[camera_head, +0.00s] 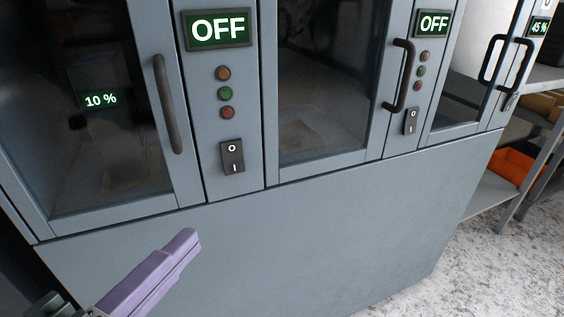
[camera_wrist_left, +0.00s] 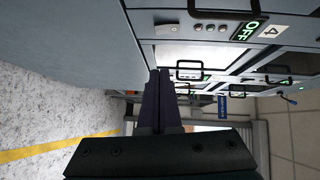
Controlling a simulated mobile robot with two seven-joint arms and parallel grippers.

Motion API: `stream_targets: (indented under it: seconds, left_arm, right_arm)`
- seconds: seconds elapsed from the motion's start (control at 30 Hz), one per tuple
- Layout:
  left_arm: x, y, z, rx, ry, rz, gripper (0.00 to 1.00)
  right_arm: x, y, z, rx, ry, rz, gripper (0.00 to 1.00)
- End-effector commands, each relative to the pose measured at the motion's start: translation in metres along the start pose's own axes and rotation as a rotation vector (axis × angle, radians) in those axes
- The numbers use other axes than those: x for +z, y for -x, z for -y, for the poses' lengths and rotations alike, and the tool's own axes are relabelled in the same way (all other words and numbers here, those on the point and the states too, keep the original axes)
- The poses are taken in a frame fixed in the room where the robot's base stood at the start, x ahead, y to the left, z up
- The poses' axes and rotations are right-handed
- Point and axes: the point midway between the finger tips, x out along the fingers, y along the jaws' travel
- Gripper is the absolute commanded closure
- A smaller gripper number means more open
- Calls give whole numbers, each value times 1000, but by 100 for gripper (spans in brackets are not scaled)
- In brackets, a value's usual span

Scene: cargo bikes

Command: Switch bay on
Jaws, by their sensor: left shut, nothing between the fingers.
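The nearer bay switch (camera_head: 232,156) is a black rocker marked O and I, below three lamps and a green OFF display (camera_head: 219,29). A second rocker switch (camera_head: 410,121) sits further right under another OFF display (camera_head: 433,23). My left gripper (camera_head: 190,240) has pale purple fingers, shut and empty. It is below and left of the nearer switch, in front of the plain lower panel, and looks apart from the switch. My right gripper is out of view.
Glass doors with black handles (camera_head: 167,104) (camera_head: 399,76) flank the switches and stick out from the front. A display inside the left bay (camera_head: 100,100) reads 10 %. Shelves with an orange bin (camera_head: 512,166) stand at right. The lower panel (camera_head: 330,240) is bare.

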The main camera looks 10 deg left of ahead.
Motion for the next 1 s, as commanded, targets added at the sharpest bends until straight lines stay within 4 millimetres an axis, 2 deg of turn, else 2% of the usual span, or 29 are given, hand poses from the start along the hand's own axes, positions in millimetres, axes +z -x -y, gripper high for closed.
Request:
stream_targets:
  seconds: [0.47, 0.67, 1.0]
  left_arm:
    - [-1, -5, -1, -5, -6, -7, 100]
    - [-2, -35, 0, -8, -9, -8, 100]
    - [0, -106, -1, -6, -9, -6, 100]
  right_arm:
    - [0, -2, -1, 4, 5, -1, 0]
    - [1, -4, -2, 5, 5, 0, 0]
    - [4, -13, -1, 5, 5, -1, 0]
